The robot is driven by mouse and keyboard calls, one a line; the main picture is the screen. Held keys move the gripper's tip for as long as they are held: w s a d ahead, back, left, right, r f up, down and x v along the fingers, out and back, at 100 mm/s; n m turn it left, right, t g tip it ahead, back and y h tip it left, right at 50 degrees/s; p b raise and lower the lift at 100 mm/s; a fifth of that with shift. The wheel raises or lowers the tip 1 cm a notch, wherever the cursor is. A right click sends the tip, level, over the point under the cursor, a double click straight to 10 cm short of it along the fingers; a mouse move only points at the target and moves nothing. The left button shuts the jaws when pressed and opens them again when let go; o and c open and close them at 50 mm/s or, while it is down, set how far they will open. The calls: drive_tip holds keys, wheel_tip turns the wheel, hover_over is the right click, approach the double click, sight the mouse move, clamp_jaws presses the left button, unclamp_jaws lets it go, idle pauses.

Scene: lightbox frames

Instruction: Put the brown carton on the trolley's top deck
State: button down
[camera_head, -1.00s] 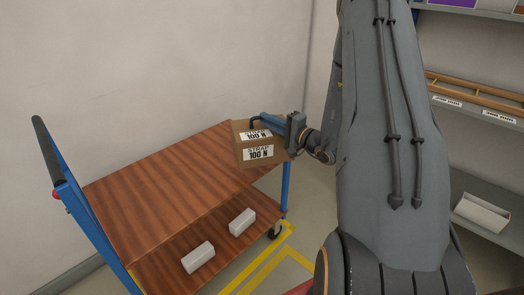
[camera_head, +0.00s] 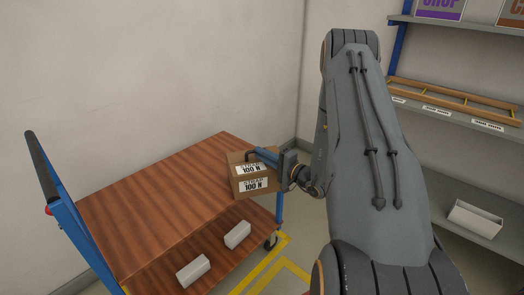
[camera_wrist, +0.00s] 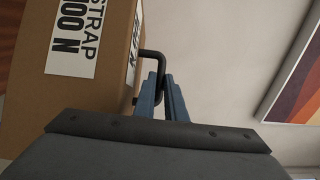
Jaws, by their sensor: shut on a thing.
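The brown carton (camera_head: 237,187) has white "STRAP 100 N" labels and a dark handle. My gripper (camera_head: 262,157) is shut on that handle. In the wrist view the carton (camera_wrist: 40,110) fills the left side, and the blue fingers of my gripper (camera_wrist: 163,95) close around the black handle (camera_wrist: 152,55). The trolley's top deck (camera_head: 155,195) is a bare wood-grain board at the left. The carton is at the deck's right end in the head view; I cannot tell whether it touches the deck.
Two white boxes (camera_head: 193,270) (camera_head: 237,235) lie on the trolley's lower deck. The trolley's push handle (camera_head: 45,170) rises at the left. A pale wall is behind the trolley.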

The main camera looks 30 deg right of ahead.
idle(0.3)
drive_tip(key=c, duration=1.8)
unclamp_jaws()
drive_tip(key=shift+f, duration=0.1)
